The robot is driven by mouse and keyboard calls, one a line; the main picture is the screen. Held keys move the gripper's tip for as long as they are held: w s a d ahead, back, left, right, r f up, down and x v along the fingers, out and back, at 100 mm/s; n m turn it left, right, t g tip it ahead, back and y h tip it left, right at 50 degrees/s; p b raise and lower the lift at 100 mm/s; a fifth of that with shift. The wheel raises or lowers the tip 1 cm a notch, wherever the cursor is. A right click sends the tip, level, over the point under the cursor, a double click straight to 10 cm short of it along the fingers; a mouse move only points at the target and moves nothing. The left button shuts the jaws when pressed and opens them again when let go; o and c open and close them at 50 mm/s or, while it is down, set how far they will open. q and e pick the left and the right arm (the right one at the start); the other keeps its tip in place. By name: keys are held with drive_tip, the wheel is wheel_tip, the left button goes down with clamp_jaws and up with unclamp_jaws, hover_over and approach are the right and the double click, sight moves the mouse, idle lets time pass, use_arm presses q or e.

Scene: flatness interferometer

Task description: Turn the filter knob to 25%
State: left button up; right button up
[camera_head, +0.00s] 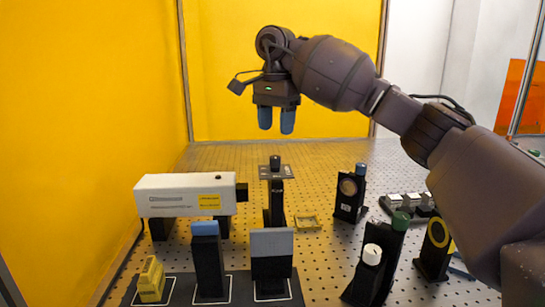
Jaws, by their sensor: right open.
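A black knob (275,161) stands on top of a dark post mount (276,205) near the middle of the perforated table, with a small dark plate (262,171) just below it. It looks like the filter knob, but its markings are too small to read. My right gripper (276,120) hangs above this knob with its two blue fingertips pointing down. The fingers are apart with nothing between them, and they do not touch the knob. My left gripper is not in view.
A white laser box (170,196) stands left of the post. Blue-topped (205,228) and grey-plate (272,242) mounts stand in front, beside a yellow block (151,280). The table behind is clear.

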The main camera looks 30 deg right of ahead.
sight(275, 156)
wheel_tip(275, 156, down, 7)
drive_tip(key=shift+w+b, duration=0.15)
drive_tip(key=shift+b, duration=0.35)
drive_tip(key=shift+f, duration=0.5)
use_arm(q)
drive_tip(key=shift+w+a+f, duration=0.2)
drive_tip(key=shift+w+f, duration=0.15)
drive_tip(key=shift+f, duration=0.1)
use_arm(e)
drive_tip(key=shift+c, duration=0.3)
